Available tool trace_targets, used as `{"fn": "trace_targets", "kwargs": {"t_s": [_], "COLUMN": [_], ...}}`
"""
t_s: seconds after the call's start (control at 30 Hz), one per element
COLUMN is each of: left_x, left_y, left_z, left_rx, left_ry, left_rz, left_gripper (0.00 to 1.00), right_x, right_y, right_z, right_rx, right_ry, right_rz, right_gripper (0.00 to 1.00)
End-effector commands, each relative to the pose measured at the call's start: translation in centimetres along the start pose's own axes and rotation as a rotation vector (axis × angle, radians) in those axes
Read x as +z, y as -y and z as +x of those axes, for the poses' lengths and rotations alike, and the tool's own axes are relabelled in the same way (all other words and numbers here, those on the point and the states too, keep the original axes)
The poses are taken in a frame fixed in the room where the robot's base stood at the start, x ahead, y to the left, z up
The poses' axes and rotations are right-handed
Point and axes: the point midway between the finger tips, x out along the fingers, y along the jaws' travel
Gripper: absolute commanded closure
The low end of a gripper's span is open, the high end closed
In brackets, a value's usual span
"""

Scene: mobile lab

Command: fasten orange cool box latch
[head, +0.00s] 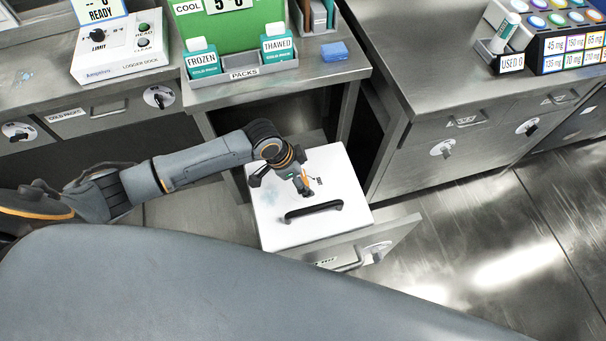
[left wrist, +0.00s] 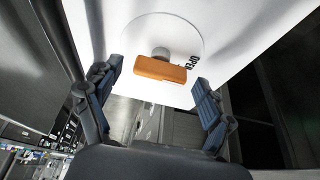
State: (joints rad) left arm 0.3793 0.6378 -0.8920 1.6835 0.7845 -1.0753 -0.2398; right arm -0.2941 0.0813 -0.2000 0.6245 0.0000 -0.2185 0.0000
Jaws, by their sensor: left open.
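The cool box (head: 345,222) is a white box with a black handle (head: 313,210) on its lid, sitting in a pulled-out drawer. Its orange latch (left wrist: 160,69) is a short bar on a grey pivot in the left wrist view, lying nearly crosswise there. The word OPEN is printed on the white lid just right of it. My left gripper (head: 304,188) is over the lid, behind the handle. In the left wrist view its two fingers (left wrist: 156,75) are spread, one on each side of the latch, with gaps visible. In the head view it partly covers the latch. My right gripper is not in view.
The drawer front (head: 378,243) stands below the counter, with open floor (head: 480,235) to the right. A cold pack rack (head: 243,78) and a blue block (head: 334,52) are on the counter behind. A cabinet (head: 440,150) stands close on the right.

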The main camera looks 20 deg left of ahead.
Motion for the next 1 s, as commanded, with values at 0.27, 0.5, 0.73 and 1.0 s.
{"fn": "trace_targets", "kwargs": {"t_s": [0.27, 0.5, 0.73, 1.0], "left_x": [-0.01, -0.01, -0.01, -0.11], "left_y": [0.02, 0.02, 0.05, 0.17], "left_z": [0.03, 0.02, 0.02, 0.03], "left_rx": [0.000, 0.000, 0.005, 0.051], "left_ry": [0.000, 0.000, 0.000, -0.001], "left_rz": [0.000, 0.000, 0.014, 0.120], "left_gripper": [0.27, 0.73, 0.73, 0.73], "right_x": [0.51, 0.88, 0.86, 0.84], "right_y": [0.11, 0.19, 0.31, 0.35], "right_z": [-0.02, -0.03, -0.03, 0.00], "right_rx": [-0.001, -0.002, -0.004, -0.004], "right_ry": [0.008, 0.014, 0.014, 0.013], "right_rz": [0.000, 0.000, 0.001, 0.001], "right_gripper": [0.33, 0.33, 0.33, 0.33]}}
